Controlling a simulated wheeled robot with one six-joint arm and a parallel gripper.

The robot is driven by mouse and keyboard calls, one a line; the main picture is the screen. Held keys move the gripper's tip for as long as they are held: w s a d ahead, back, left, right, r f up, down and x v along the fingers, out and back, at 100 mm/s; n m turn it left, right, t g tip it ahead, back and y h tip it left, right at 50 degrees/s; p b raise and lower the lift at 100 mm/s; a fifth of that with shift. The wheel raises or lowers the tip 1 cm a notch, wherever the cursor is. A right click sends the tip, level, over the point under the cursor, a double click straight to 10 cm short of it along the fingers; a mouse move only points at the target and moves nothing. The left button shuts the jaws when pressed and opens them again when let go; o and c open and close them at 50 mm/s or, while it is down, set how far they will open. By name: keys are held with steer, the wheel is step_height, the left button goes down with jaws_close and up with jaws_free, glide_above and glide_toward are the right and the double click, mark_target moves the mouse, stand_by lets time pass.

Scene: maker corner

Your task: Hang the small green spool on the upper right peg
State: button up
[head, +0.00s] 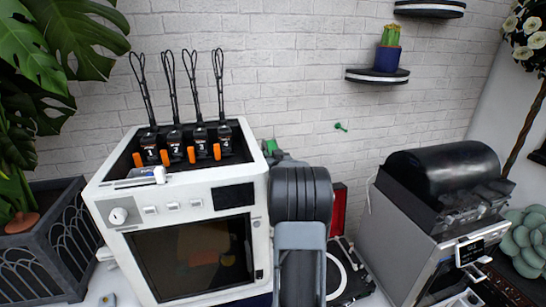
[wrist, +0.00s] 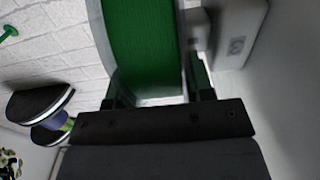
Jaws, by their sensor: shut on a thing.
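The small green spool (wrist: 146,45) fills the top middle of the wrist view, with green winding between pale flanges. My gripper (wrist: 160,92) is shut on it, one dark finger on each side. In the head view only a bit of green (head: 270,146) shows beyond my arm, behind the printer's right top corner; my arm hides the rest. A green peg (head: 340,126) sticks out of the white brick wall, right of and a little above my gripper. It also shows at the wrist view's left edge (wrist: 9,33), apart from the spool. No other peg is visible.
A white printer (head: 185,205) with several dark looped units on top stands left of my arm. A grey and black machine (head: 440,205) stands at right. Dark shelves (head: 378,76) are on the wall above right, one with a potted cactus (head: 389,50). Wall around the peg is clear.

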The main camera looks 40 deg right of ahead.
stand_by(0.3)
steer(key=o, duration=1.2)
steer(key=shift+f, duration=0.1)
steer(key=b+v, duration=0.3)
steer(key=v, duration=1)
steer(key=shift+s+a, duration=0.2)
steer(key=shift+s, duration=0.15)
